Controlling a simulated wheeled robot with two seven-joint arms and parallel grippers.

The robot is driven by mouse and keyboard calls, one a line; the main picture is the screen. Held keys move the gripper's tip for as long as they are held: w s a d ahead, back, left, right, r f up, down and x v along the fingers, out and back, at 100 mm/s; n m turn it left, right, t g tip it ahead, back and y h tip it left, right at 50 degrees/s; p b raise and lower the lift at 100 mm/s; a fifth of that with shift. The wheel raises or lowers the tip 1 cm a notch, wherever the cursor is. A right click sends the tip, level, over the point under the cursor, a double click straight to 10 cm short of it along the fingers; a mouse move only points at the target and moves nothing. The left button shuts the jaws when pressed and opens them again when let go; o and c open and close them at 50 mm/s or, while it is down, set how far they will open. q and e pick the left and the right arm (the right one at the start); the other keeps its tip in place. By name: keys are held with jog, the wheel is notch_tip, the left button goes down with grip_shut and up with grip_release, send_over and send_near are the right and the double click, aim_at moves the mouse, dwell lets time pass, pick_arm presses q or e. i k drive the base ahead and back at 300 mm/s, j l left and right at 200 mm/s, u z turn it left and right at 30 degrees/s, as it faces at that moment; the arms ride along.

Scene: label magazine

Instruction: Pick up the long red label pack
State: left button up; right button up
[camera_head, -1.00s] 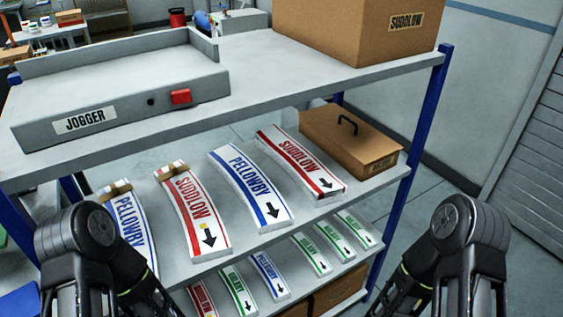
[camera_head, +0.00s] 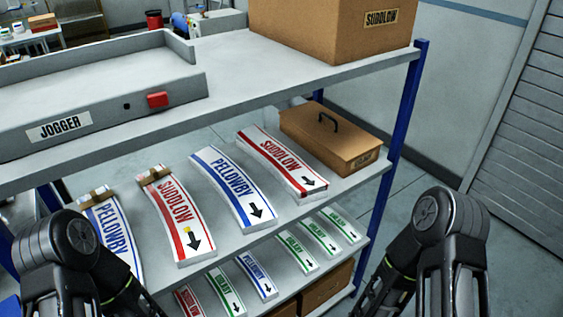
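Two long red-striped SUDLOW label packs lie on the middle shelf. One red pack (camera_head: 176,217) has a brown band at its far end and a small yellow mark by its arrow. The other red pack (camera_head: 281,164) lies farther right, next to the brown lidded box, with no band visible. A blue PELLOWBY pack (camera_head: 233,187) lies between them, and a banded blue pack (camera_head: 108,235) lies at the left, partly hidden by my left arm. Only dark links of my two arms show at the bottom corners. Both grippers are out of view.
The top shelf, holding a grey JOGGER tray (camera_head: 100,108) and a large SUDLOW carton (camera_head: 330,30), overhangs the packs. A brown lidded box (camera_head: 330,140) stands at the middle shelf's right end. Several small packs lie below. A blue post (camera_head: 402,130) bounds the right side.

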aim_at(305, 185)
jog(key=u, duration=2.75)
jog(key=z, duration=2.95)
jog(key=i+l+z, duration=0.25)
jog(key=i+l, duration=0.15)
jog(key=l, duration=0.2)
jog(key=i+l+z, duration=0.25)
jog(key=i+l, duration=0.2)
